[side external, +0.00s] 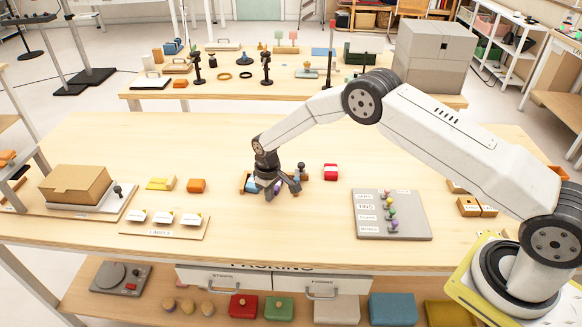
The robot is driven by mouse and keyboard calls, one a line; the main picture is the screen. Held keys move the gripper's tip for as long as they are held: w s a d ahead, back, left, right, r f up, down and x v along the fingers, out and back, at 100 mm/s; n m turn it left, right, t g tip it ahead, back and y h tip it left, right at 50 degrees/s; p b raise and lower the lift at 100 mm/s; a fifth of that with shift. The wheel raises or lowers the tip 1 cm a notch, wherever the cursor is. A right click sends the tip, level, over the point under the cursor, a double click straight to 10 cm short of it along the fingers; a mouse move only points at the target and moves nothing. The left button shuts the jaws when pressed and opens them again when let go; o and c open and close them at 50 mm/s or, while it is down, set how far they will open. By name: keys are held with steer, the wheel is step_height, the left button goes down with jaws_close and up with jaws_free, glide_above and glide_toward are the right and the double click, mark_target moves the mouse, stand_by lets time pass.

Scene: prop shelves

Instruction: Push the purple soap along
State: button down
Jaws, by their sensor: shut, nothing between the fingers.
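My gripper (282,188) is low over the middle of the wooden table (330,235), pointing down, with its dark fingers close to the tabletop. A small bluish-purple piece (267,191) shows at the fingers and may be the purple soap. The fingers hide part of it, and I cannot tell whether they touch it. A blue item with an orange-brown edge (248,183) is just left of the gripper, also partly covered.
A red-and-white block (331,172) and a dark knobbed item (301,169) are right of the gripper. Orange (197,186) and yellow (160,183) blocks lie left. A grey board with coloured knobs (373,226) is front right. The table front between is clear.

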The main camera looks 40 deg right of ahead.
steer(key=shift+r, duration=0.1)
steer(key=shift+r, duration=3.4)
steer(key=shift+r, duration=0.1)
steer(key=s+d+r+m+t, duration=0.15)
steer(key=s+d+r, duration=0.25)
steer(key=s+r, duration=0.8)
steer(key=s+d+r+m+t, duration=0.1)
steer(key=s, duration=1.6)
steer(key=shift+d, duration=0.25)
